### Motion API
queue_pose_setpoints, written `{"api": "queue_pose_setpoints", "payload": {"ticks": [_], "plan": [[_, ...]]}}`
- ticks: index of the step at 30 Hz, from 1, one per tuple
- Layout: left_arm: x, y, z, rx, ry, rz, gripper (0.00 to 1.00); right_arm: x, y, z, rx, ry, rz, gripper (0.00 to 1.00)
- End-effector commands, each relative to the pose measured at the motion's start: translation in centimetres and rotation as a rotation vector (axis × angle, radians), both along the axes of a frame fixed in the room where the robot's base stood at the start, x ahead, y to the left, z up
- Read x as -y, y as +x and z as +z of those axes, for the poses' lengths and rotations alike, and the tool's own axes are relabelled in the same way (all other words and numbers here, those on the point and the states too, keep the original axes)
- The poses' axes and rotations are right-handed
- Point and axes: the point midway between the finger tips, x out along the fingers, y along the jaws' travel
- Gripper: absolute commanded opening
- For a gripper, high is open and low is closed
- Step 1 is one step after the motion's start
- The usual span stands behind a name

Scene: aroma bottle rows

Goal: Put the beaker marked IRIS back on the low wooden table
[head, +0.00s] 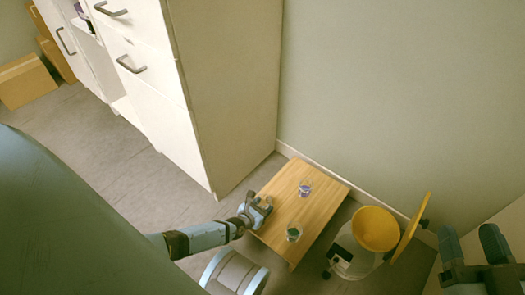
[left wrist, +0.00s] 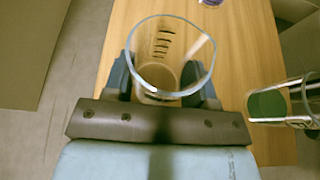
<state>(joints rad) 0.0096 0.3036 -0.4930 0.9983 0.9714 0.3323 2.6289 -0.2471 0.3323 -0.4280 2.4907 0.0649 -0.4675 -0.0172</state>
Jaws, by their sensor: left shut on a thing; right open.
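My left gripper (head: 257,210) is at the left edge of the low wooden table (head: 322,193). In the left wrist view it is shut on a clear glass beaker (left wrist: 168,60) with dark graduation marks. The IRIS marking cannot be read on it, and its lower part is hidden between the fingers. I cannot tell if its base touches the table. A beaker with green contents (head: 294,233) stands near the table's front; it also shows in the left wrist view (left wrist: 270,104). A beaker with purple contents (head: 304,188) stands further back. My right gripper (head: 475,243) is open and empty at the right.
A white cabinet (head: 225,90) with drawers stands behind the table at left. A yellow round-topped thing (head: 375,228) stands close to the table's right side. Cardboard boxes (head: 27,82) lie far left. Bare tabletop lies between the two standing beakers.

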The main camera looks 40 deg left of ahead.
Motion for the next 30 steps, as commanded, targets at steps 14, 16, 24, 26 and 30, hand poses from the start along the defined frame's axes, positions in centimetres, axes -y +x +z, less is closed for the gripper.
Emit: {"api": "queue_pose_setpoints", "payload": {"ticks": [14,16,24,26,30], "plan": [[0.0,0.0,-1.0,0.000,-0.001,0.000,0.61,0.1,0.0,0.1,0.030,-0.017,0.001,0.54],[0.0,0.0,-1.0,0.000,-0.001,0.000,0.77,0.1,0.0,0.1,0.029,-0.015,0.000,0.54],[0.0,0.0,-1.0,0.000,-0.001,0.000,0.77,0.1,0.1,0.2,0.029,-0.011,-0.001,0.54],[0.0,0.0,-0.8,0.000,-0.002,0.001,0.77,0.1,0.1,0.2,0.029,-0.011,-0.001,0.54],[-0.2,-1.5,0.1,-0.003,0.000,0.000,0.77,0.0,0.2,1.0,0.017,-0.004,0.003,0.54]]}}
